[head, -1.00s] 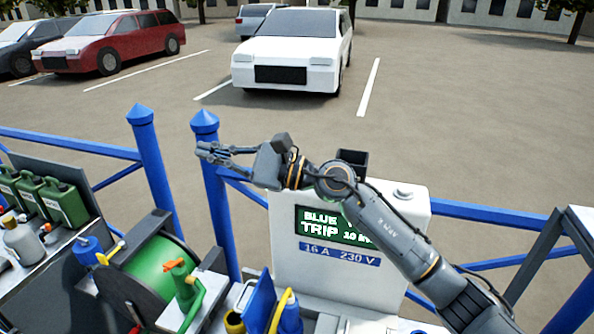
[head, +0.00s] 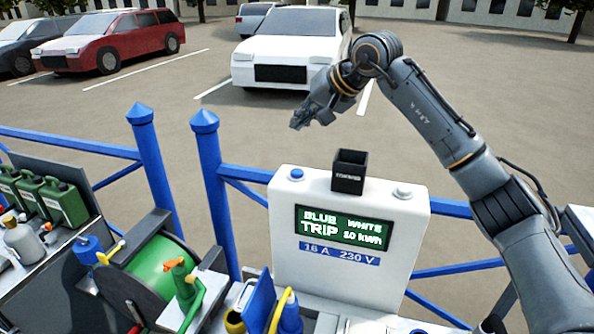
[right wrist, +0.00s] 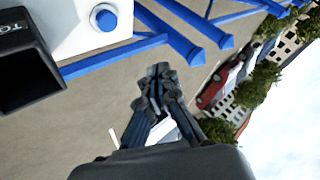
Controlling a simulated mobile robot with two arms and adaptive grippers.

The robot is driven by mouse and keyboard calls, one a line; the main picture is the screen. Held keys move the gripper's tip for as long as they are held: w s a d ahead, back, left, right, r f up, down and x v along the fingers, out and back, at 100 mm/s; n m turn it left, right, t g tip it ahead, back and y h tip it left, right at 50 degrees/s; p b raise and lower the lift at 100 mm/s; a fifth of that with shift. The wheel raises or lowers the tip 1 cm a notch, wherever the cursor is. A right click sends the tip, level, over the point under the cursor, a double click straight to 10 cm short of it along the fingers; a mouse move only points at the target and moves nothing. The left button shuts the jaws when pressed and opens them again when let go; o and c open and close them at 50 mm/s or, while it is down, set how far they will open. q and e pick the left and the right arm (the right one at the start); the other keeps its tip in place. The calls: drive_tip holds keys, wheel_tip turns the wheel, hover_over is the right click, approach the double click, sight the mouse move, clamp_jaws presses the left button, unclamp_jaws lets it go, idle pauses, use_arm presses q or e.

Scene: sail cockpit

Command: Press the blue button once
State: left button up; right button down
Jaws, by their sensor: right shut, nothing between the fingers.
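The blue button (head: 297,174) sits on the top left of the white power pedestal (head: 285,260). It also shows in the right wrist view (right wrist: 104,18), on the pedestal's top, clear of the fingers. The pedestal's green screen (head: 343,229) reads "BLUE TRIP" and "WHITE 10 kWh". A white button (head: 402,193) is on the top right. My right gripper (head: 298,122) is shut and empty, in the air above the blue button and apart from it. In the right wrist view its fingertips (right wrist: 160,70) are together. My left gripper is not in view.
A black open box (head: 349,172) stands on the pedestal top between the buttons. Blue rails and posts (head: 207,170) run behind and left of the pedestal.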

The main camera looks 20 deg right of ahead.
drive_tip(key=b, duration=0.6)
hover_over(300, 172)
wheel_tip(300, 172, down, 8)
drive_tip(key=shift+r, duration=0.25)
drive_tip(key=shift+f+b, duration=0.45)
drive_tip(key=shift+f, duration=0.2)
drive_tip(key=shift+f, duration=0.1)
idle(0.5)
drive_tip(key=shift+f, duration=0.3)
drive_tip(key=shift+f+b, duration=0.15)
drive_tip(key=shift+b, duration=0.15)
